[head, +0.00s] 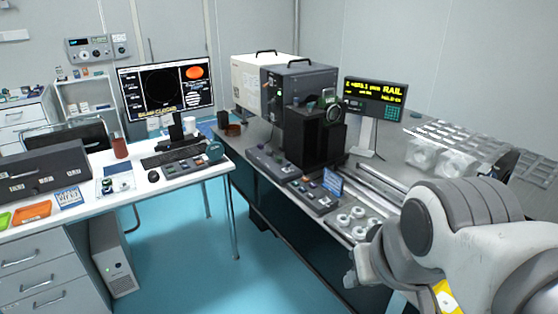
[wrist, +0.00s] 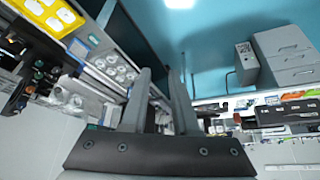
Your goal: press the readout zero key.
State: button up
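The readout (head: 375,94) is a dark box with yellow digits and the word RAIL, on a pale stand at the back of the right-hand bench. A small block of green keys (head: 391,113) is at its lower right. The key labels are too small to read, so I cannot tell which is the zero key. My gripper shows in the wrist view (wrist: 159,78) with its two grey fingers apart and nothing between them. In the head view my arm is at the lower right, well in front of the readout and apart from it.
A dark instrument (head: 312,130) stands left of the readout. Rails (head: 375,182) run along the bench. A blue floor aisle (head: 200,260) separates it from the white desk (head: 195,172).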

grip_shut()
dwell(1.4)
